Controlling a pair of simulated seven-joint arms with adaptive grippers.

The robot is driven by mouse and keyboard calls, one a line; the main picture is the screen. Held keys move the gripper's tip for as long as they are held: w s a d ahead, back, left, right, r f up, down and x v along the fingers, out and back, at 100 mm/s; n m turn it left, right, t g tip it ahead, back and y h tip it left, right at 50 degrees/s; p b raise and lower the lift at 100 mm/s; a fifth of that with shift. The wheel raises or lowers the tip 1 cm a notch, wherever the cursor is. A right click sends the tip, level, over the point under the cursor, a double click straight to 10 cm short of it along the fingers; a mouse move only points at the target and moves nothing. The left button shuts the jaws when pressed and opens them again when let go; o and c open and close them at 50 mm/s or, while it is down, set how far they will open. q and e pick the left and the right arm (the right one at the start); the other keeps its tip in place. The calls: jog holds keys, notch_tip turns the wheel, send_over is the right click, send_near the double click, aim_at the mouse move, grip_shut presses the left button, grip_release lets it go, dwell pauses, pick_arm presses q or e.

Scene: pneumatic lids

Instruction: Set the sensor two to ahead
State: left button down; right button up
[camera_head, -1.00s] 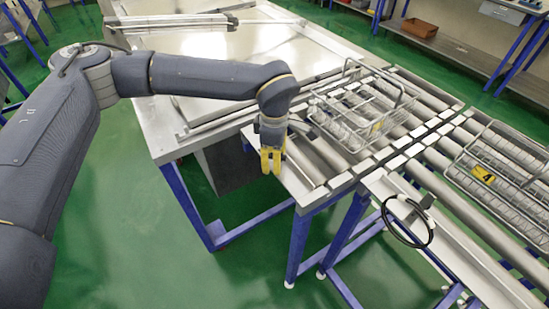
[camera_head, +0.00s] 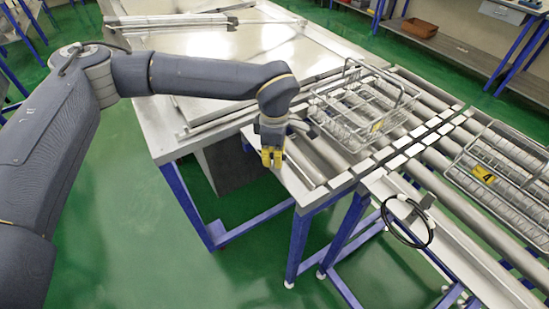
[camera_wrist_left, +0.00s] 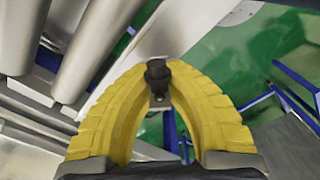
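My left gripper (camera_head: 271,160) is at the near left edge of the roller conveyor, pointing down. In the left wrist view its yellow fingers (camera_wrist_left: 160,68) curve inward, their tips closed on the two sides of a small black sensor (camera_wrist_left: 157,73). The sensor has a black knob-like head on a metal bracket (camera_wrist_left: 160,102). No number shows on it, so I cannot tell whether it is sensor two. In the head view the gripper hides it. My right gripper is not in view.
A wire basket (camera_head: 365,100) stands on the rollers right of the gripper. Another basket (camera_head: 500,165) with a yellow number 4 tag (camera_head: 483,174) is further right. A black cable loop (camera_head: 408,222) hangs at the conveyor's near edge. Green floor (camera_head: 110,220) lies open in front.

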pick_arm(q)
jog(key=n, duration=0.4)
jog(key=shift+w+r, duration=0.1)
jog(key=shift+r, duration=0.05)
jog(key=shift+n, duration=1.9)
jog(key=c, duration=1.3)
grip_release()
notch_tip(320, 180, up, 12)
jog(key=shift+f, duration=0.1)
jog(key=shift+d, duration=0.1)
